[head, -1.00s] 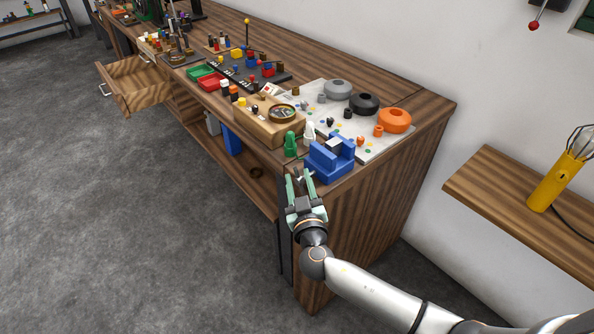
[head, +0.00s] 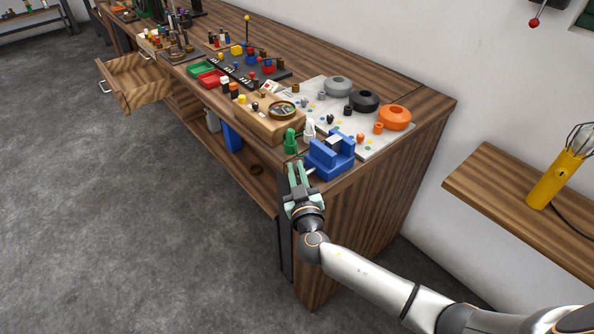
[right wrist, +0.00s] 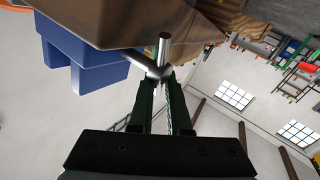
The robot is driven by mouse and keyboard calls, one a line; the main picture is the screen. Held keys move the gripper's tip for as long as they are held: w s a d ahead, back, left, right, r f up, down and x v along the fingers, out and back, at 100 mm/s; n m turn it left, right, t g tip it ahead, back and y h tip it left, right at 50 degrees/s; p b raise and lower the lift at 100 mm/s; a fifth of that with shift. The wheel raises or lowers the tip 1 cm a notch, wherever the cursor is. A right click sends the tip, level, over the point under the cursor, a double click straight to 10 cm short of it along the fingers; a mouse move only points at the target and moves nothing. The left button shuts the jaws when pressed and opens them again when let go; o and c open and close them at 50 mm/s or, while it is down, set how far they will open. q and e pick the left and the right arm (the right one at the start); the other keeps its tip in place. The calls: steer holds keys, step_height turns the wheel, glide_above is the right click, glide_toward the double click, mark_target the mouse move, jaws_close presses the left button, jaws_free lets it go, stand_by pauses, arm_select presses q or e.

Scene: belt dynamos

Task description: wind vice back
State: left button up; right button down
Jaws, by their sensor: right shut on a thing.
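The blue vice (head: 331,162) stands at the front corner of the bench, with a pale block (head: 341,140) between its jaws. Its blue body also shows upside down at the upper left of the right wrist view (right wrist: 72,42). A metal handle bar (right wrist: 164,48) with a crossing spindle sits at the vice's front side. My right gripper (head: 299,170) is at the bench's front edge, just left of the vice. In the right wrist view its fingertips (right wrist: 162,76) are shut on the handle where bar and spindle meet. My left gripper is out of view.
A green piece (head: 291,141) and a white piece (head: 309,131) stand close behind the vice. A wooden block with a round dial (head: 282,109) and a pale board with an orange ring-shaped pot (head: 394,117) are beyond. An open drawer (head: 133,82) juts out at far left.

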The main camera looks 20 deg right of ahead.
steer(key=shift+d+f, duration=0.1)
steer(key=shift+f, duration=0.05)
steer(key=shift+g+p, duration=0.4)
steer(key=shift+p, duration=0.5)
steer(key=n+g+p, duration=0.1)
steer(key=p, duration=0.1)
steer(key=shift+w+g+p, duration=0.1)
steer(key=shift+g+p, duration=0.2)
steer(key=shift+p, duration=0.1)
steer(key=shift+f+g, duration=0.1)
steer(key=shift+g, duration=0.3)
steer(key=shift+w+f+n+g+p, duration=0.1)
steer(key=shift+f+n+g+p, duration=0.15)
steer(key=shift+n+g, duration=0.35)
steer(key=shift+w+f+n+g+p, duration=0.1)
steer(key=shift+f+n+g, duration=0.2)
steer(key=shift+g, duration=0.5)
steer(key=c, duration=0.9)
jaws_free()
steer(key=shift+r, duration=0.15)
